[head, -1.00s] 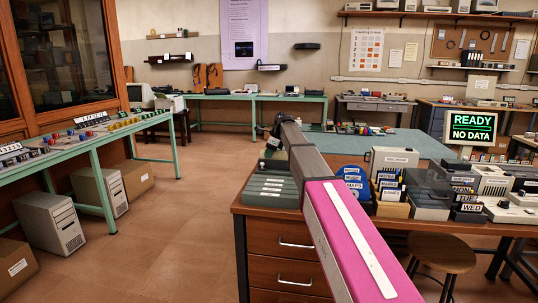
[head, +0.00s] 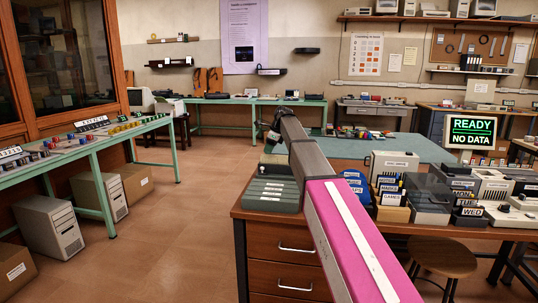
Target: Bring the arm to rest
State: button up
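My arm, pink and grey, reaches from the lower right of the head view forward over the wooden desk (head: 280,237). My gripper (head: 270,137) is the dark end part at the arm's far tip, above the back of the green-grey case (head: 273,194). It is small and seen from behind, so its fingers cannot be made out. I see nothing clearly held in it.
A stool (head: 443,257) stands in front.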

jog(key=shift+r, duration=1.7)
